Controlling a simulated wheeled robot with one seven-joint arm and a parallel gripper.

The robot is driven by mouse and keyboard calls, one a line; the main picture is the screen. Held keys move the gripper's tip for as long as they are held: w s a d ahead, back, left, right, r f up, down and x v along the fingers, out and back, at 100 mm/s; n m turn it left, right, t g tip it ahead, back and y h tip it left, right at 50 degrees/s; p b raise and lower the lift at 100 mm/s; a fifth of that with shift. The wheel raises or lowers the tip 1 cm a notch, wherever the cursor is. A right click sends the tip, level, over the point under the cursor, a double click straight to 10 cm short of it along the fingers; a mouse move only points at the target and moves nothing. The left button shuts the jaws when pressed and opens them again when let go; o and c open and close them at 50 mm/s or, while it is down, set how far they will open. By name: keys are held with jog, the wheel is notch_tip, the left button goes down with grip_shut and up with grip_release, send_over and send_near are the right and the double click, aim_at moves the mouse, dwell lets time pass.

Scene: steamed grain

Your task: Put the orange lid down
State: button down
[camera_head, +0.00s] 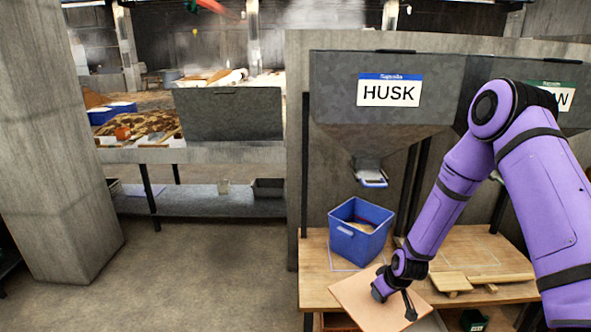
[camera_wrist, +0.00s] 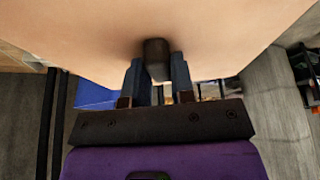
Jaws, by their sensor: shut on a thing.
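The orange lid (camera_head: 352,298) is a flat, pale orange square panel in the head view, at the front edge of the wooden table. My gripper (camera_wrist: 156,75) is shut on the dark knob (camera_wrist: 155,50) of the lid, with one finger on each side of it. The lid's pale face (camera_wrist: 80,30) fills the top of the wrist view. In the head view my gripper (camera_head: 382,290) comes down onto the lid from the upper right. I cannot tell whether the lid touches anything below it; its underside is hidden.
A blue bin (camera_head: 352,245) stands on the wooden table (camera_head: 315,262) behind the lid, under the HUSK hopper (camera_head: 375,95). Wooden pieces (camera_head: 470,283) lie to the right of my gripper. A dark container with a green label (camera_head: 474,320) is at the bottom right. Open floor lies left.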

jog(key=s+d+r+m+h, duration=0.1)
jog(key=d+r+m+h, duration=0.1)
jog(key=d+r+m, duration=0.3)
notch_tip(320, 180, up, 3)
jog(key=shift+r+m, duration=0.1)
jog(key=shift+m, duration=0.2)
